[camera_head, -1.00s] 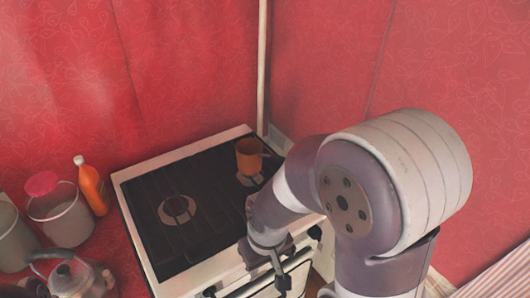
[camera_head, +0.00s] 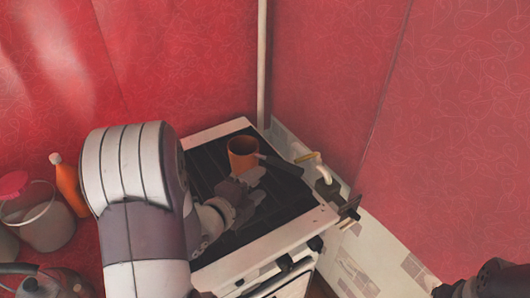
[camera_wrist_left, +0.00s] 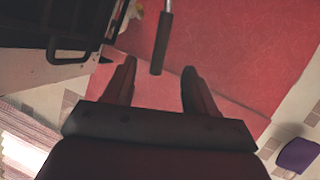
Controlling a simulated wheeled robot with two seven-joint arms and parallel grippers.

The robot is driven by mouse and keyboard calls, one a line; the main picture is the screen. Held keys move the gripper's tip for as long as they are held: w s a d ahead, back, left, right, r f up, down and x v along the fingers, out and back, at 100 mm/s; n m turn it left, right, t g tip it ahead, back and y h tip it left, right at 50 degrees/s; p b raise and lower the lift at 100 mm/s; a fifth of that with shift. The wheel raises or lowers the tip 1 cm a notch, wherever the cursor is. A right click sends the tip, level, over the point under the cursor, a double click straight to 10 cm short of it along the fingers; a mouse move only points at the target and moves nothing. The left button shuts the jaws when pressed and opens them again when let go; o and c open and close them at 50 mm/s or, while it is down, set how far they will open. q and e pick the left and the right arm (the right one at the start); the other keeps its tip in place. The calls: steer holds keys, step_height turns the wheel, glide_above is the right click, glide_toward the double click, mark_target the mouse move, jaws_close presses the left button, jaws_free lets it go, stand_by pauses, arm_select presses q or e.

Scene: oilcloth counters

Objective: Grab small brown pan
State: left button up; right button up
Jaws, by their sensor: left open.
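The small brown pan (camera_head: 243,152) stands on the dark stove top near its back corner, its dark handle (camera_head: 283,166) pointing right. My left gripper (camera_head: 257,179) is over the stove, on the near side of the pan and handle in the head view. In the left wrist view the two fingers (camera_wrist_left: 158,74) are apart with nothing gripped. The dark handle (camera_wrist_left: 161,45) comes down from the top edge, its end lying visually between the fingertips; I cannot tell the depth. A dark shape at the lower right of the head view may be my right gripper; its jaws cannot be made out.
The white stove (camera_head: 262,246) has a raised front edge with knobs. Red walls stand close behind and to the right. Left of the stove are an orange bottle (camera_head: 70,186), a bucket (camera_head: 45,228) and a kettle (camera_head: 40,287).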

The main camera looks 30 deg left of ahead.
mark_target(279, 166)
arm_select(q)
steer(key=p+x, duration=0.1)
steer(key=x, duration=1.1)
steer(key=shift+a, duration=0.2)
steer(key=shift+s+r, duration=0.1)
steer(key=c, duration=0.4)
jaws_close()
steer(key=shift+r, duration=0.1)
arm_select(e)
steer(key=shift+s+r, duration=0.15)
steer(key=shift+r, duration=0.6)
